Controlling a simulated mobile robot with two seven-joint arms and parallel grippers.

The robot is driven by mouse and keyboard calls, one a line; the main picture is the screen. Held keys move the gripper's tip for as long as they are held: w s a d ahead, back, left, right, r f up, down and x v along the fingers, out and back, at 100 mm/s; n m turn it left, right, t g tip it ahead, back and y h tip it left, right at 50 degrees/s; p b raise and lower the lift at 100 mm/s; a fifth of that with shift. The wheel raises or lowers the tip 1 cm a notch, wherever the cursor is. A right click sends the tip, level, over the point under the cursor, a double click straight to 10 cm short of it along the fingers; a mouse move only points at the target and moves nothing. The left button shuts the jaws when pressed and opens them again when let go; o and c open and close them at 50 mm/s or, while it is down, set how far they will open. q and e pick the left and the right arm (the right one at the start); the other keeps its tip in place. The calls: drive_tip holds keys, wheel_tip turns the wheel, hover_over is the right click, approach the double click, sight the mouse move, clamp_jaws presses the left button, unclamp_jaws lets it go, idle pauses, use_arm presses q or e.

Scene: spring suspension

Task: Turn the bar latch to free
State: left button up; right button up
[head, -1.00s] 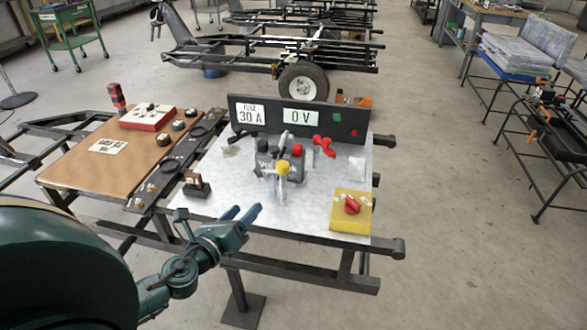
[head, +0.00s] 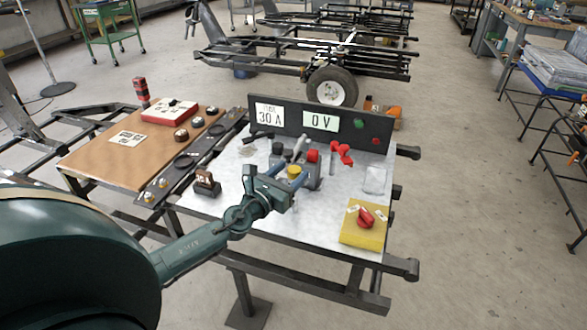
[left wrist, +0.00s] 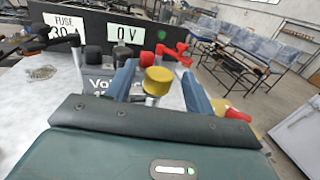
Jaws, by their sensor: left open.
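A round yellow knob (head: 294,172) stands on a pale upright in front of the grey battery (head: 312,170); I take it for the bar latch, though no label shows. In the left wrist view the yellow knob (left wrist: 158,80) lies between the two blue fingers of my left gripper (left wrist: 157,70). These fingers are open, one on each side, and I cannot tell whether they touch it. In the head view my left gripper (head: 282,167) reaches over the metal plate and partly hides the battery. My right gripper is not in view.
A red lever (head: 340,152) stands right of the battery, before a dark panel (head: 377,130) reading "30 A" and "0 V". A yellow box (head: 362,235) with a red knob sits front right. A fuse block (head: 206,182) stands left. The bare plate (head: 325,215) is free at the front.

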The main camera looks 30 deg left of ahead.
use_arm(q)
drive_tip(key=shift+w, duration=1.05)
drive_tip(key=c, duration=1)
drive_tip(key=shift+o, duration=0.2)
